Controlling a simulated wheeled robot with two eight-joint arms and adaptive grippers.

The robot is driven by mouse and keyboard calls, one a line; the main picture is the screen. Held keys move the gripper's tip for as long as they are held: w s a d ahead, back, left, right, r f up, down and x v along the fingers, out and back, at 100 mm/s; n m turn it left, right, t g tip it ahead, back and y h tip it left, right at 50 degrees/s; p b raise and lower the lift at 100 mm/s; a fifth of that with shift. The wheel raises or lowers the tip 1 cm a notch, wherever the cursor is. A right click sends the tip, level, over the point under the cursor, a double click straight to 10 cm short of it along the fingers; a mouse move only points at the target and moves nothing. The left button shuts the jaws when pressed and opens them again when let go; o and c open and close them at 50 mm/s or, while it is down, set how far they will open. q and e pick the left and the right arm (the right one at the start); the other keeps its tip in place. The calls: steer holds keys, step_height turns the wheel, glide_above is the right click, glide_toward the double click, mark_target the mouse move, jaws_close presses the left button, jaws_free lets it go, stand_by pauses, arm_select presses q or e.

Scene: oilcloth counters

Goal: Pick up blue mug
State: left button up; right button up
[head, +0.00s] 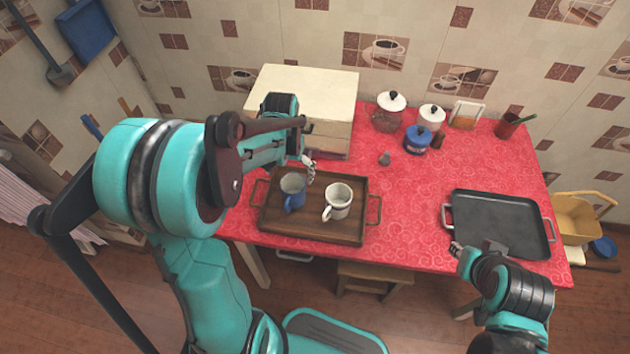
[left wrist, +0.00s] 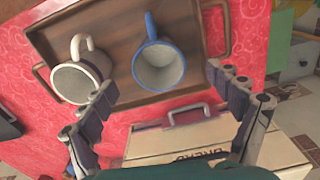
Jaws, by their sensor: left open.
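The blue mug (head: 292,190) stands upright on the left side of a brown wooden tray (head: 310,228). Its inside is pale, and its handle points toward the front of the table. In the left wrist view the blue mug (left wrist: 160,68) lies ahead between the fingers. My left gripper (head: 308,168) is open and empty, just behind the mug and apart from it. Its two spread fingers (left wrist: 162,80) show in the left wrist view. My right gripper (head: 457,250) is at the table's front edge by the black pan; its jaw state is unclear.
A white mug (head: 338,201) stands right beside the blue one on the tray. A cream bread box (head: 302,95) stands behind the tray. A black griddle pan (head: 500,225) lies at right. Lidded jars (head: 388,115) stand at the back. The red cloth between tray and pan is clear.

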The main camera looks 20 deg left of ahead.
arm_select(q)
steer(key=b, duration=0.4)
glide_above(293, 189)
steer(key=s+d, duration=0.2)
steer(key=s, duration=0.1)
steer(key=f, duration=0.8)
steer(key=shift+s+f, duration=0.2)
steer(key=shift+f, duration=0.05)
steer(key=shift+r, duration=0.1)
steer(key=shift+c, duration=0.9)
steer(key=shift+r, duration=0.1)
steer(key=c, duration=1.5)
